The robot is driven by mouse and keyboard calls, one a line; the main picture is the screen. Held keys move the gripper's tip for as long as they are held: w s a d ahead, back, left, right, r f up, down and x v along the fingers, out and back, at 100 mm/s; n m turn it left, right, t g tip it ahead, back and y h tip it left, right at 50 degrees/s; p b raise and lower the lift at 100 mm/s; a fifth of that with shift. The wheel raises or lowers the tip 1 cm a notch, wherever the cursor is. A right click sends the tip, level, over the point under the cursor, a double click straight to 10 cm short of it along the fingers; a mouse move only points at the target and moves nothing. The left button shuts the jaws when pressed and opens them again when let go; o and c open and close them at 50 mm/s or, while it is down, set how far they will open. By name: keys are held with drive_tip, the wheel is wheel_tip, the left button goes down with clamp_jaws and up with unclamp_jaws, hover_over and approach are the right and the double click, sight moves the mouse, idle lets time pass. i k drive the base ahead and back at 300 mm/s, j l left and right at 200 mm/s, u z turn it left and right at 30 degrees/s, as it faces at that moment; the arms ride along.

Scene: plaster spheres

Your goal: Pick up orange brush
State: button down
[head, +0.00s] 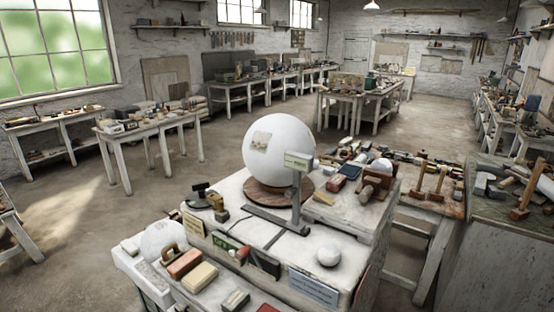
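No thing in the head view is clearly a brush. An orange-red block (184,263) lies at the front left of the near work surface, beside a cream block (199,277); I cannot tell whether it has bristles. A smaller reddish block (337,184) lies on the worktop to the right of the big sphere, also too small to identify. My gripper is not in view.
A large white sphere (279,135) stands on a round wooden base (265,198), with a grey stand (297,208) before it. A small white ball (328,255) lies near the front. Cluttered tables surround an open floor (235,140); clear floor also shows at left.

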sight(189, 261)
drive_tip(key=i+j, duration=0.2)
drive_tip(key=j, duration=0.3)
drive_tip(key=i+j, duration=0.2)
drive_tip(key=j, duration=0.25)
drive_tip(key=i+j+z, duration=0.1)
drive_tip(key=j, duration=0.4)
drive_tip(key=i+j, duration=0.25)
drive_tip(key=j, duration=0.25)
drive_tip(key=i+j, duration=0.15)
drive_tip(key=j, duration=0.35)
drive_tip(key=i+j, duration=0.2)
drive_tip(key=j, duration=0.3)
drive_tip(key=i+j+z, duration=0.1)
drive_tip(key=j, duration=0.4)
drive_tip(key=i+j, duration=0.2)
drive_tip(key=j, duration=0.3)
